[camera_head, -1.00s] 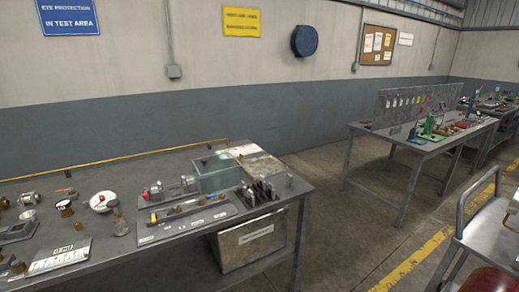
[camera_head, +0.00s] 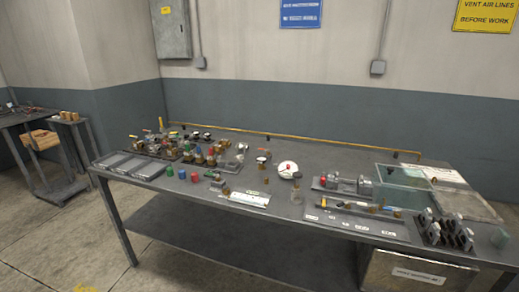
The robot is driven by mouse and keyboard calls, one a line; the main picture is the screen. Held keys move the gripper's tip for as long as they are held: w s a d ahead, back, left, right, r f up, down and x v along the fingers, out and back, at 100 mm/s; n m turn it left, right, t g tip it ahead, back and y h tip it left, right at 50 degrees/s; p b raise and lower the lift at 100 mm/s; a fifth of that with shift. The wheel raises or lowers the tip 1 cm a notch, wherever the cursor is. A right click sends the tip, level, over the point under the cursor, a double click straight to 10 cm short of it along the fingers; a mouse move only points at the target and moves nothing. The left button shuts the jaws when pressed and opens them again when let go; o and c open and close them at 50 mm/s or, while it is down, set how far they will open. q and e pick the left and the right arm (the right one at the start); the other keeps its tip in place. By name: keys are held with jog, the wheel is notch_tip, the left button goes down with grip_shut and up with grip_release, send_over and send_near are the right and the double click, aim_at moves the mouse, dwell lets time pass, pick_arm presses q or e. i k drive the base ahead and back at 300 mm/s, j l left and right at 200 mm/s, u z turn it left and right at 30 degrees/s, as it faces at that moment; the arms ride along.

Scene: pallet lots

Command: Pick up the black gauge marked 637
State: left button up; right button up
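I cannot make out a black gauge marked 637; no number is readable at this distance. A round gauge with a white face and red mark (camera_head: 288,169) stands near the middle of the grey workbench (camera_head: 230,243). A smaller dark-rimmed round piece (camera_head: 263,156) stands to its left, and several small dark, round-topped pieces (camera_head: 197,136) stand among the fittings further left. Neither of my grippers shows in the head view.
Coloured fittings crowd the bench's left half, beside grey trays (camera_head: 133,166). A clear box (camera_head: 402,186) and a rack of dark clips (camera_head: 444,231) stand at the right. A box (camera_head: 415,272) sits beneath. Another table (camera_head: 40,118) stands far left. The floor at front left is clear.

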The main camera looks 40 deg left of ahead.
aim_at(261, 160)
jog(key=i+j+u, duration=0.25)
jog(key=u, duration=0.2)
jog(key=i+j+u, duration=0.25)
jog(key=u, duration=0.2)
jog(key=i+j+u, duration=0.1)
jog(key=i+u, duration=0.3)
jog(key=i, duration=0.45)
jog(key=k+j+z, duration=0.1)
jog(key=z, duration=0.35)
jog(key=k+j+z, duration=0.15)
jog(key=j+z, duration=0.25)
jog(key=k+z, duration=0.15)
jog(key=z, duration=0.3)
jog(key=k+j+z, duration=0.15)
jog(key=z, duration=0.3)
